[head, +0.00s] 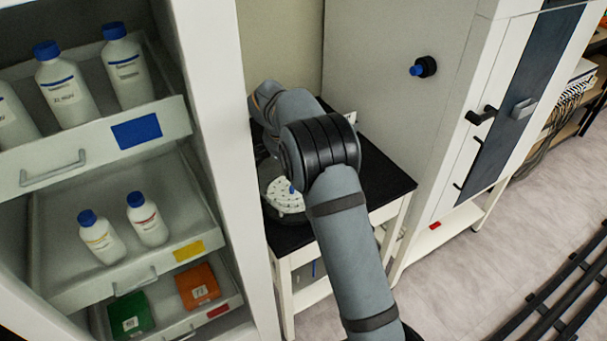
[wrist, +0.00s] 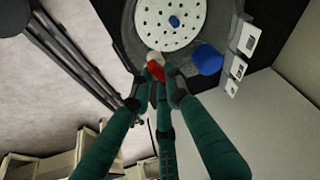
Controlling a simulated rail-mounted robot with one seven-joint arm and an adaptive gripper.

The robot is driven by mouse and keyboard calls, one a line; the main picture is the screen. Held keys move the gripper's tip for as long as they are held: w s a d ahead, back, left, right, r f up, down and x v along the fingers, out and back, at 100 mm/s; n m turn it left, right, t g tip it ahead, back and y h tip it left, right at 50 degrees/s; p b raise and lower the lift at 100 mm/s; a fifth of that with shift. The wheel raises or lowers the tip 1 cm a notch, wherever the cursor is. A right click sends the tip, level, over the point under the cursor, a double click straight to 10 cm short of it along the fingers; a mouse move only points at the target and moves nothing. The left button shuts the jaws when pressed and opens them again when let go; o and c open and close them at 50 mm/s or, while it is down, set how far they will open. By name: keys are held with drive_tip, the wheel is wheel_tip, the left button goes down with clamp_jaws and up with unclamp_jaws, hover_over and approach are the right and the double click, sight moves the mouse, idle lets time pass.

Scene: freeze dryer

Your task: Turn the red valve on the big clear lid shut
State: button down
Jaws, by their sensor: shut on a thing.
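In the wrist view the red valve (wrist: 155,67) sits between the fingertips of my gripper (wrist: 158,77), with a whitish round part just beyond it. My gripper is shut on the red valve. The fingers cover part of it, so its exact angle is hard to tell. The big clear lid is hard to make out. The white perforated disc (wrist: 178,35) and grey round rim lie beyond the valve. In the head view the disc (head: 284,197) shows on the black-topped table, partly behind my arm; the gripper and valve are hidden there.
A blue round part (wrist: 207,59) is close to the right of my fingers. The black-topped table (head: 384,180) stands between a drawer cabinet (head: 222,120) with bottles and a tall white cabinet (head: 385,75). Floor rails (head: 565,300) run at lower right.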

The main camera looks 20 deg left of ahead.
drive_tip(key=shift+m+h, duration=0.4)
drive_tip(key=shift+m, duration=0.7)
drive_tip(key=c, duration=1.7)
unclamp_jaws()
drive_tip(key=shift+o, duration=0.2)
wheel_tip(320, 180, up, 10)
